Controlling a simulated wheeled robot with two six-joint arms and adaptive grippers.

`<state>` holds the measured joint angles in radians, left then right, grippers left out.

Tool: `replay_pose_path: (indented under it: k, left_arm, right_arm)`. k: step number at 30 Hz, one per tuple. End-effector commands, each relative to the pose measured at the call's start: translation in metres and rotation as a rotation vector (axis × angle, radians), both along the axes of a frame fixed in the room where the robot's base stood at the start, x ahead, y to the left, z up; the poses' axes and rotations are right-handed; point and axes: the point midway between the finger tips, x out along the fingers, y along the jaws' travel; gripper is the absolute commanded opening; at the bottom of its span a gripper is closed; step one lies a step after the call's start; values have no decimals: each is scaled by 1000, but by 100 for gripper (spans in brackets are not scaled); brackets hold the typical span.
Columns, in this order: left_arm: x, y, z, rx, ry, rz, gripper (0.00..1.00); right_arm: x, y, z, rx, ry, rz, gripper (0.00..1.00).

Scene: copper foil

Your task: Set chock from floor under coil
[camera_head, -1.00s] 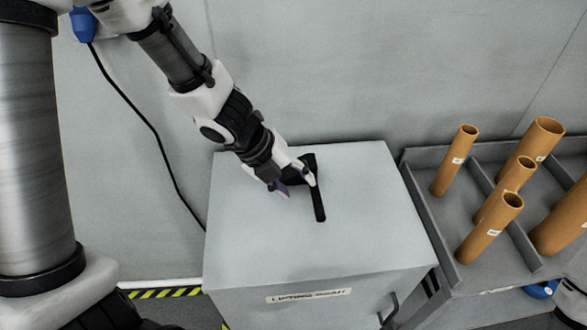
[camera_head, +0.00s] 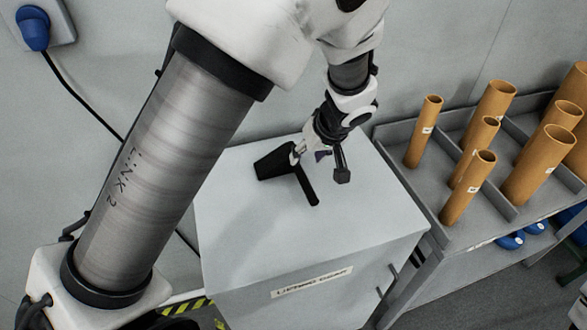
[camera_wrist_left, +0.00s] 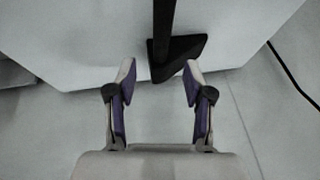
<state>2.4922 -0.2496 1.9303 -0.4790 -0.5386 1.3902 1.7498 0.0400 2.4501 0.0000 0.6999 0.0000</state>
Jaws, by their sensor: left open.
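A black wedge-shaped chock (camera_head: 274,163) with a long straight handle (camera_head: 308,190) lies on top of a light grey cabinet (camera_head: 240,225), not on the floor. My left gripper (camera_head: 306,153) is at the wedge end, close to where the handle joins it. In the left wrist view the gripper (camera_wrist_left: 160,75) is open. The chock's dark wedge (camera_wrist_left: 178,55) is at its fingertips, with one corner between them and the handle pointing away. I cannot tell whether a finger touches it. No coil shows, and my right gripper is not in view.
A grey rack (camera_head: 405,185) with several upright brown tubes (camera_head: 468,188) stands right of the cabinet. The wall is close behind the cabinet. A black cable (camera_head: 85,98) hangs from a blue plug (camera_head: 34,28) at the left. Yellow-black striping (camera_head: 195,306) marks the floor.

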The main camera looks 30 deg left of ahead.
Motion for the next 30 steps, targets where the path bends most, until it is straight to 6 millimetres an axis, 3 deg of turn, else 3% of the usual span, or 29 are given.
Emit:
replay_pose_path:
  k: [1,8,14,21,22,26,30]
  left_arm:
    - [-1,2,-11,1,11,-2,52]
    - [2,16,-34,-3,11,-2,52]
    - [6,33,-65,-3,10,-5,52]
    - [7,35,-70,-2,6,-4,52]
    - [7,35,-69,-2,6,-4,48]
    - [7,35,-69,-2,6,-4,2]
    - [7,35,-69,-2,6,-4,0]
  right_arm:
    - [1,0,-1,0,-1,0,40]
    - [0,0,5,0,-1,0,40]
    - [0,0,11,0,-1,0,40]
    - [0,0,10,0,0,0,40]
    - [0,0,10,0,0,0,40]
    - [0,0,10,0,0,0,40]
    - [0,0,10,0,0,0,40]
